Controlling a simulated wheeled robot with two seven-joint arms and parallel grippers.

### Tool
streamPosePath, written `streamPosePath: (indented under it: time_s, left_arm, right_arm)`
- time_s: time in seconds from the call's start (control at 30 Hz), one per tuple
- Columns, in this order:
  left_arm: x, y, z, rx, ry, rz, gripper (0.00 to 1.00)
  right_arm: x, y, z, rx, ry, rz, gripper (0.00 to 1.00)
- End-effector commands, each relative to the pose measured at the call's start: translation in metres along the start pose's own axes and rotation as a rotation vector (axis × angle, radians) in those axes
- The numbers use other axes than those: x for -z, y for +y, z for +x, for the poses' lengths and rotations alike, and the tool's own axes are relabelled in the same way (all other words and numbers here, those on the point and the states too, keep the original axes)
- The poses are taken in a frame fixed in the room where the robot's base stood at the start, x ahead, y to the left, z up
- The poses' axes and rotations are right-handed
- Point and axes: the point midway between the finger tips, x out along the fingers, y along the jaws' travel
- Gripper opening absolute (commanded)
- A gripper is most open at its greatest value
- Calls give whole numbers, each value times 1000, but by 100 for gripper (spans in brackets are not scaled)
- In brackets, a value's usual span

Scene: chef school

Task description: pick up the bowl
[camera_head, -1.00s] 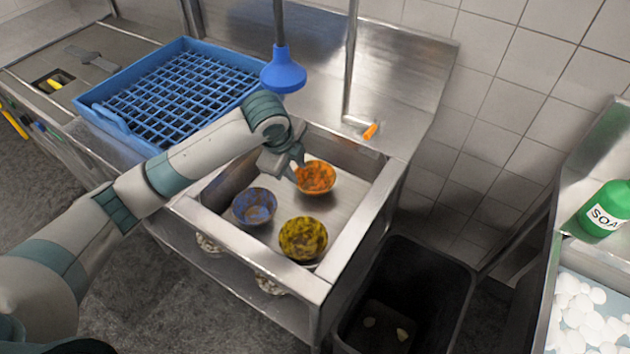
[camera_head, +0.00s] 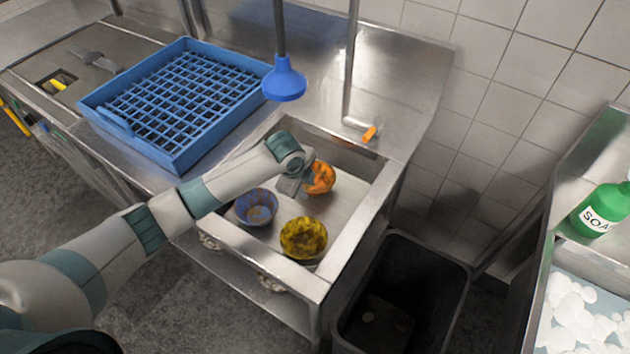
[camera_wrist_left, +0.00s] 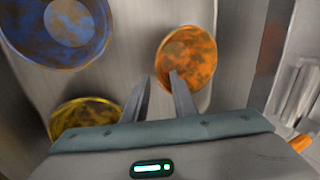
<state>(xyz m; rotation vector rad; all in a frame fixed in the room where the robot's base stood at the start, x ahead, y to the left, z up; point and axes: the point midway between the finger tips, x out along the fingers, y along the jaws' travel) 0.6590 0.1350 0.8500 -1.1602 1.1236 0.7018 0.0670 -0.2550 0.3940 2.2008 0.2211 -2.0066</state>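Three dirty bowls stand in the steel sink (camera_head: 346,222): an orange one (camera_head: 321,179) at the back, a blue one (camera_head: 257,207) at the left and a yellow one (camera_head: 303,238) at the front. My left gripper (camera_head: 302,187) is down in the sink at the left side of the orange bowl and partly covers it. In the left wrist view, the gripper's two fingers (camera_wrist_left: 160,76) are apart. One overlaps the rim of the orange bowl (camera_wrist_left: 188,55); the other is just outside it. Contact cannot be told. My right gripper is not in view.
A blue dish rack (camera_head: 180,100) stands on the counter left of the sink. A blue spray head (camera_head: 285,82) hangs above the sink's back edge, near a faucet with an orange handle (camera_head: 369,134). A dark bin (camera_head: 405,290) stands right of the sink; a green soap bottle (camera_head: 602,208) is farther right.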

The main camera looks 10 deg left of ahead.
Motion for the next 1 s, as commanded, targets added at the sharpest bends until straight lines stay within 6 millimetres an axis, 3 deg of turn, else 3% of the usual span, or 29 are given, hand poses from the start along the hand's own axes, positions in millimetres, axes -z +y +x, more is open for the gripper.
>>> streamPosePath:
  time_s: [0.47, 1.0]
  left_arm:
    - [-1, 0, 4, -2, -1, -1, 25]
    - [-5, 0, 49, -2, -1, -2, 25]
  right_arm:
    - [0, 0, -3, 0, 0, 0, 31]
    - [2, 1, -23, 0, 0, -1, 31]
